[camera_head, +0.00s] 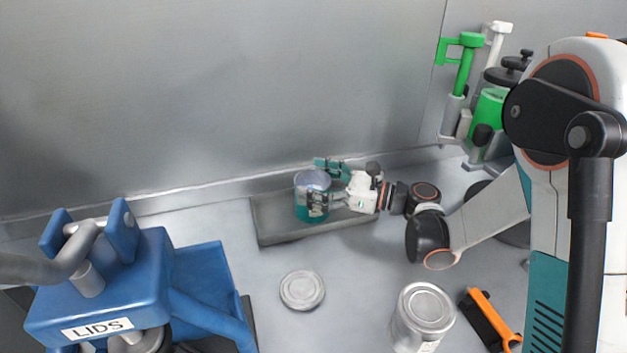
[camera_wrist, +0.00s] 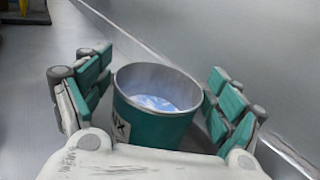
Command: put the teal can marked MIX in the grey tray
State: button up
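The teal can (camera_head: 311,204) has an open top with a pale bluish inside. In the wrist view the can (camera_wrist: 150,128) sits between the spread fingers, with a gap clear on the left side. Part of its dark-on-white label shows on its left; the rest is hidden.
A loose round lid (camera_head: 302,290) lies in front of the tray. A closed silver can (camera_head: 423,316) stands at front right, near an orange-and-black tool (camera_head: 490,318). A blue LIDS stand (camera_head: 130,285) fills the left front. Green equipment (camera_head: 487,112) stands back right; a metal wall runs behind.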

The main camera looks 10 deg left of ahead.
dwell(0.3)
jog(key=shift+d+r, duration=0.1)
jog(key=shift+d, duration=0.05)
jog(key=d, duration=0.3)
jog(key=s+d, duration=0.1)
jog(key=d, duration=0.3)
jog(key=s+d, duration=0.1)
jog(key=d, duration=0.3)
jog(key=shift+s+d, duration=0.1)
jog(key=shift+d, duration=0.15)
